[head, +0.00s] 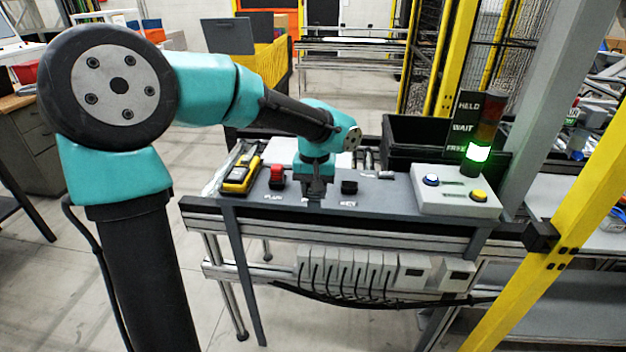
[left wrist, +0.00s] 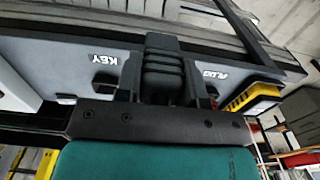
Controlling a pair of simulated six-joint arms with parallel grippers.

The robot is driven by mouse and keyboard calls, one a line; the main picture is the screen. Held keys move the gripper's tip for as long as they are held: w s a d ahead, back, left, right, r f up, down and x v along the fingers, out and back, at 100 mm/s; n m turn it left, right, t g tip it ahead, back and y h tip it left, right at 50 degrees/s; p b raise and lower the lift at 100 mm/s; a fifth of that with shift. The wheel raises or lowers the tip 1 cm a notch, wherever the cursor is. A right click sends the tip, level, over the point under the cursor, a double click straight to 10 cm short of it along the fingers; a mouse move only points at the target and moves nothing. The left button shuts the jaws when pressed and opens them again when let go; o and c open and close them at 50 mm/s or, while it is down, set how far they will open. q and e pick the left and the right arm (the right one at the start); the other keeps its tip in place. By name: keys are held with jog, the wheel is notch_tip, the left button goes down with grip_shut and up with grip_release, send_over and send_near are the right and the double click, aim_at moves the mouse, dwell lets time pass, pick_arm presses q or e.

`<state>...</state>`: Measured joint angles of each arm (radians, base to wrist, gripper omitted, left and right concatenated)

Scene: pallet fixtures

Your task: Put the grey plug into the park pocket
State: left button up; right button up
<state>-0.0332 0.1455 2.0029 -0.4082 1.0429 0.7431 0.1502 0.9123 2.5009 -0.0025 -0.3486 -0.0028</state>
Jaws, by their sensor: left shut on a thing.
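My left gripper (head: 316,196) reaches down to the grey bench top, between the PLUG label (head: 272,198) and the KEY label (head: 348,204). In the left wrist view, a dark grey ribbed piece, which looks like the grey plug (left wrist: 163,72), sits between the fingers of the shut gripper. Its lower end is hidden, so I cannot tell whether it touches the bench. In the head view the gripper hides most of it. I cannot make out the park pocket clearly. My right gripper is not in view.
A red-topped piece (head: 277,174) and a yellow meter (head: 240,176) stand left of the gripper. A black block (head: 349,187) and a small grey cylinder (head: 386,175) are to its right. A button box (head: 455,198), lit signal tower (head: 477,154) and black bin (head: 412,132) stand further right.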

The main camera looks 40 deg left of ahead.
pick_arm(q)
jog(key=w+a, duration=0.3)
jog(key=w+a+f, duration=0.1)
jog(key=w+a, duration=0.2)
jog(key=w, duration=0.1)
jog(key=w+a, duration=0.2)
jog(key=w, duration=0.2)
jog(key=shift+w+a+f, duration=0.15)
jog(key=shift+w+a, duration=0.05)
jog(key=shift+a, duration=0.2)
jog(key=shift+f, duration=1.8)
jog(key=shift+f, duration=0.1)
jog(key=o, duration=0.9)
jog(key=shift+o, duration=0.2)
notch_tip(320, 180, up, 12)
jog(key=shift+d, duration=0.1)
